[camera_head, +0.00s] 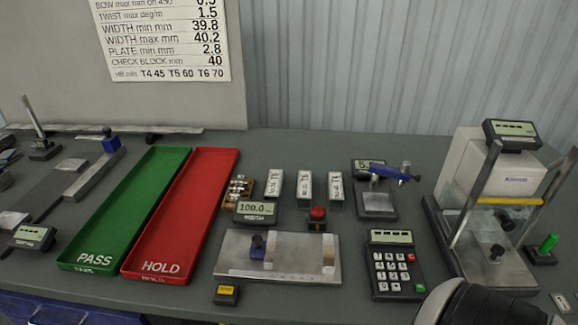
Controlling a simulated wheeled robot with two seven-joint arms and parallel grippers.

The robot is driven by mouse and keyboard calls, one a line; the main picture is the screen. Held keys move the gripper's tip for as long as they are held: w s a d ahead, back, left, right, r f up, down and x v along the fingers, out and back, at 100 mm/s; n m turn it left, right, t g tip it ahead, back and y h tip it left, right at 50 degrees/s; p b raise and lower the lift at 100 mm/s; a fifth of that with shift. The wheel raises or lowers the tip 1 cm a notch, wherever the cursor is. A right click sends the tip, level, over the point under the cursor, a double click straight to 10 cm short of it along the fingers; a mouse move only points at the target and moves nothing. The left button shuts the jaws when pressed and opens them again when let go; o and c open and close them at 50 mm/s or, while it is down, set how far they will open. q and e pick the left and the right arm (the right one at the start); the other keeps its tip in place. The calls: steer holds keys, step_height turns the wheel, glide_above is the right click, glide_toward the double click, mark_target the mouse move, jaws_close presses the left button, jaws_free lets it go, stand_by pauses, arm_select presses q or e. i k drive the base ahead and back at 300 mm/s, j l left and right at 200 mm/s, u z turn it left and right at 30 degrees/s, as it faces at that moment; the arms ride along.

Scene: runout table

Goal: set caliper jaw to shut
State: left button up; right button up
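A flat grey metal plate (229,262) with scale marks along its front edge lies at the middle front of the table; it looks like the caliper. A display (255,212) behind the plate appears to read 100.0. Neither of my grippers is in view; only a dark rounded part of mine shows at the bottom right.
Green PASS tray (131,205) and red HOLD tray (187,213) lie left of the plate. A red button (317,213) stands behind it, a yellow-topped box (227,294) in front. A keypad (394,265) and a framed tester (497,220) stand to the right.

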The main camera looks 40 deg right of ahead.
mark_target(260, 248)
steer(key=l+z, duration=0.1)
steer(key=z, duration=0.95)
steer(key=i+j, duration=0.05)
